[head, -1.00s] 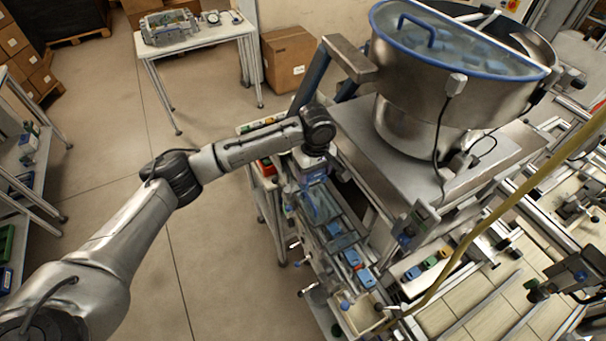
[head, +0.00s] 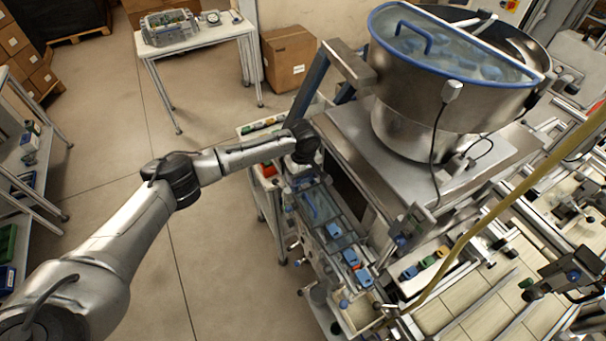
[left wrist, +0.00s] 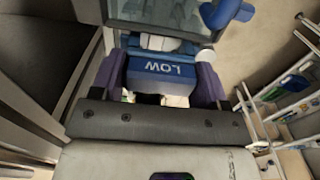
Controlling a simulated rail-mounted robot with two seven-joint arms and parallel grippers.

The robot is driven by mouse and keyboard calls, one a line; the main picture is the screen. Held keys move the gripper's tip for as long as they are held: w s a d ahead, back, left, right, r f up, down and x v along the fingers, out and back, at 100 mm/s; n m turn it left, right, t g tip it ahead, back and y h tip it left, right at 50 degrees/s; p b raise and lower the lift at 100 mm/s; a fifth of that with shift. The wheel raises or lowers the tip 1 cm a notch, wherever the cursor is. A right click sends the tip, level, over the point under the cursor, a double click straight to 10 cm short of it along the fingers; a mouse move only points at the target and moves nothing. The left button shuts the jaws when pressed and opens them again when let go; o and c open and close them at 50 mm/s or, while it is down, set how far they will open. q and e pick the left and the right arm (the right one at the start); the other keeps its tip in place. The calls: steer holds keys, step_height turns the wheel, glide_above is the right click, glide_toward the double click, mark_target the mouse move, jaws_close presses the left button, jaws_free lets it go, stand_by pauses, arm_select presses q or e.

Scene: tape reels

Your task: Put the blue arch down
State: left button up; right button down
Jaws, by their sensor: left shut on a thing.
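My left gripper (head: 303,172) hangs from the wrist over the far end of the narrow feeder line in the head view, largely hidden by the wrist. In the left wrist view its two purple fingers (left wrist: 160,60) stand on either side of a blue piece (left wrist: 163,70) marked "LOW", which reads upside down. The fingers are shut on this piece, which I take as the blue arch. Its full shape is hidden, and I cannot tell whether it touches anything below. My right gripper is not in view.
A clear-walled trough (head: 318,205) and several blue pieces (head: 334,231) lie along the line. A large steel bowl (head: 410,112) with a blue rim stands to the right. A yellow hose (head: 480,222) crosses the right side. The floor (head: 215,235) left of the line is clear.

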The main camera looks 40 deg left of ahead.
arm_select(q)
steer(key=shift+f, duration=0.6)
steer(key=o, duration=0.9)
steer(key=shift+o, duration=0.2)
steer(key=shift+r, duration=0.45)
step_height(320, 180, up, 12)
steer(key=b, duration=0.2)
steer(key=shift+r, duration=0.15)
